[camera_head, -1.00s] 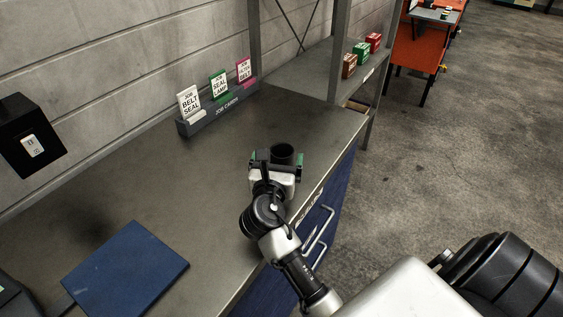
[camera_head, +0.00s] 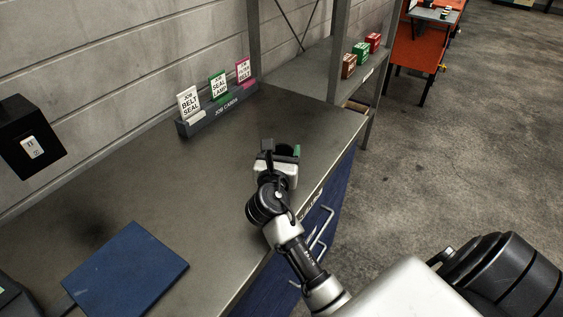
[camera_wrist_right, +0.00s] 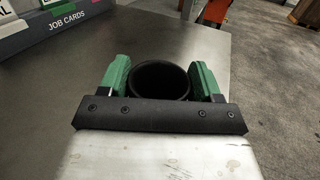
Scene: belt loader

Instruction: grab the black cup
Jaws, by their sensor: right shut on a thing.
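The black cup (camera_wrist_right: 160,97) stands upright on the grey workbench (camera_head: 205,190), its round open rim facing up in the right wrist view. My right gripper (camera_wrist_right: 161,76) is shut on it, with one green-padded finger against each side. In the head view my right gripper (camera_head: 283,151) is near the bench's right part, and the dark cup between the fingers is hard to make out. The cup's lower front is hidden behind the gripper's black bar in the wrist view. My left gripper is not in view.
A grey job card holder (camera_head: 217,115) with several cards stands by the wall. A blue mat (camera_head: 126,268) lies at the front left. Brown, green and red boxes (camera_head: 361,55) sit on the shelf at the back right. The bench's middle is clear.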

